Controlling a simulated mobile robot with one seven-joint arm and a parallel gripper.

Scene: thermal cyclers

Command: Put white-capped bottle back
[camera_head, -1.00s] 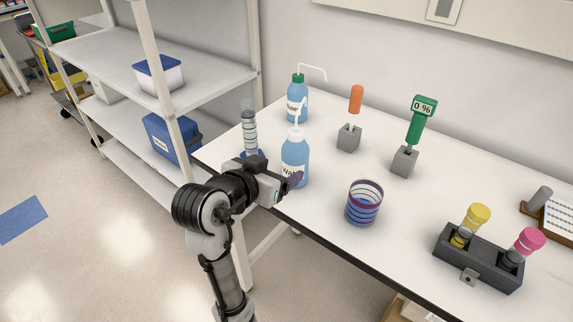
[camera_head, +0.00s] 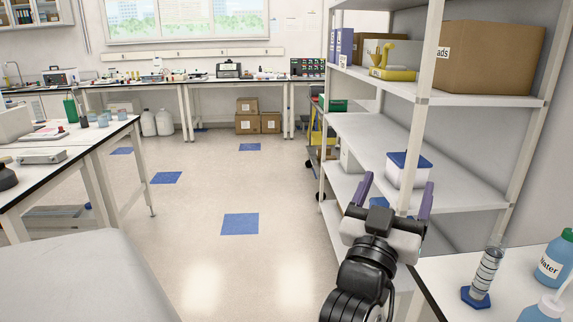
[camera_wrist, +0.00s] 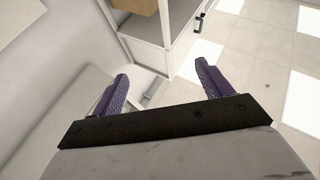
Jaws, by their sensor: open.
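The white-capped bottle (camera_head: 544,309) is at the lower right corner of the head view, on the white table.
A graduated cylinder (camera_head: 485,275) with a blue base stands on the table (camera_head: 440,272). The shelf rack (camera_head: 470,178) behind my gripper holds a blue-lidded box (camera_head: 408,172) and a cardboard box (camera_head: 490,58). Open floor (camera_head: 200,190) lies to the left.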

